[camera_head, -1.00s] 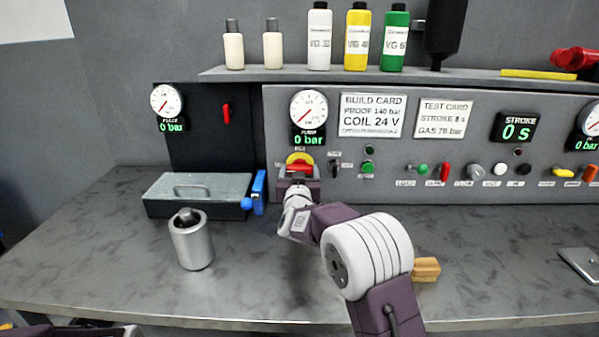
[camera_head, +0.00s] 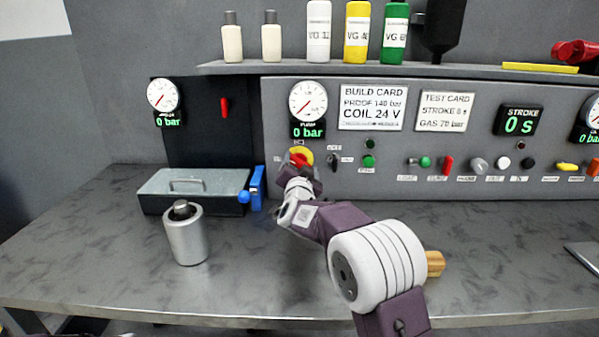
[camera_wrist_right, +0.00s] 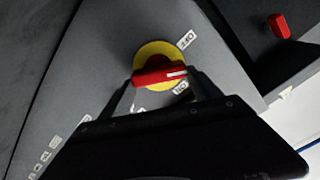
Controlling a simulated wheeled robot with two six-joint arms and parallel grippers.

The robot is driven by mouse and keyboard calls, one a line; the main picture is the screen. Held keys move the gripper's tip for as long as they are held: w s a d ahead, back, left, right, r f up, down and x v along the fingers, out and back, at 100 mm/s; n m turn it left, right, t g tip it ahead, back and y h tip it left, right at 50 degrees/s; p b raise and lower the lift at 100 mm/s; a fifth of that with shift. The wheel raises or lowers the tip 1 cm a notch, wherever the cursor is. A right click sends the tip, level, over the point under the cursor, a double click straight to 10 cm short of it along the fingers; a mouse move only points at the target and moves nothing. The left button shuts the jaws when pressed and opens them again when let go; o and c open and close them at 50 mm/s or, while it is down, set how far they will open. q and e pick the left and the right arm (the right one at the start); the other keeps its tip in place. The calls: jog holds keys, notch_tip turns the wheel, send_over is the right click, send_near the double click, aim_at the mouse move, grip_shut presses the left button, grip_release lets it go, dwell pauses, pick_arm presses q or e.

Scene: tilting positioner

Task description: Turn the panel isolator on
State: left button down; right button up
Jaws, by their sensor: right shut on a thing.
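The panel isolator is a red handle (camera_head: 299,158) on a yellow disc (camera_head: 307,153), low on the grey panel under the pump gauge. My right gripper (camera_head: 299,172) is at it and partly hides it. In the right wrist view the gripper (camera_wrist_right: 165,80) is shut on the red handle (camera_wrist_right: 158,75), with a finger near each end. The yellow disc (camera_wrist_right: 158,50) shows behind it. The handle's white mark points right, between the OFF label (camera_wrist_right: 187,40) and the ON label (camera_wrist_right: 181,88), nearer to ON. My left gripper is out of view.
A green button (camera_head: 369,161) and a small black switch (camera_head: 333,162) sit just right of the isolator. A blue-handled vise-like block (camera_head: 257,186) and a steel cylinder (camera_head: 187,238) stand to the left. The bench front is mostly clear.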

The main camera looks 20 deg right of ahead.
jog(key=m+b, duration=0.2)
jog(key=m, duration=0.1)
jog(key=m+b, duration=0.2)
jog(key=m, duration=0.2)
jog(key=f+m+b, duration=0.1)
jog(key=m+b, duration=0.1)
jog(key=m, duration=0.2)
jog(key=shift+d+b, duration=0.15)
jog(key=shift+b, duration=0.25)
jog(key=shift+m, duration=0.3)
jog(key=o, duration=1.4)
jog(key=shift+r, duration=0.1)
jog(key=shift+s, duration=0.1)
jog(key=shift+v, duration=4.45)
